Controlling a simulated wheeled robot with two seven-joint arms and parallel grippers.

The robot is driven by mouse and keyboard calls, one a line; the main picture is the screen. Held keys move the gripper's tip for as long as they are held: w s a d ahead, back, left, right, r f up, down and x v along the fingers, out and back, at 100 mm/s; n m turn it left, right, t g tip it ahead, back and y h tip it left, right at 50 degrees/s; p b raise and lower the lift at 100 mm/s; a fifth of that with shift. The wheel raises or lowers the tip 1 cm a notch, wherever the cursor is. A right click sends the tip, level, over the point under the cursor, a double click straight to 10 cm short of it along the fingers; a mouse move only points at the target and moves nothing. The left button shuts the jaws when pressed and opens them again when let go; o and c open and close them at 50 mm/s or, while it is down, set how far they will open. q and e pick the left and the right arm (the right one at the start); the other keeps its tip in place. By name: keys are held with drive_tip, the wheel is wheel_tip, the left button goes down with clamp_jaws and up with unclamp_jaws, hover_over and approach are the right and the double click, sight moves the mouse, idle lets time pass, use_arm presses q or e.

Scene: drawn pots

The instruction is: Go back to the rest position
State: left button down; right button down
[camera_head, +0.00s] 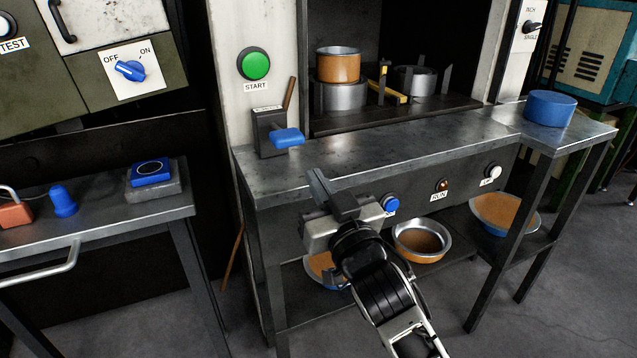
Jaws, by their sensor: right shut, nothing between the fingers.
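My right gripper (332,195) is in front of the front edge of the metal press table (390,150), with its arm coming in from the lower right. Its fingers are shut with nothing between them, and it points up and to the left. It is apart from the blue-handled lever (287,138) on the table's left end. My left gripper is not in view.
An orange pot (338,66) stands on a metal die in the press. A blue pot (550,108) sits on the right side table. Several pots, one orange (422,240), lie on the lower shelf. A left bench (110,220) holds a blue button box (151,174).

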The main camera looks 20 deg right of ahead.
idle(0.3)
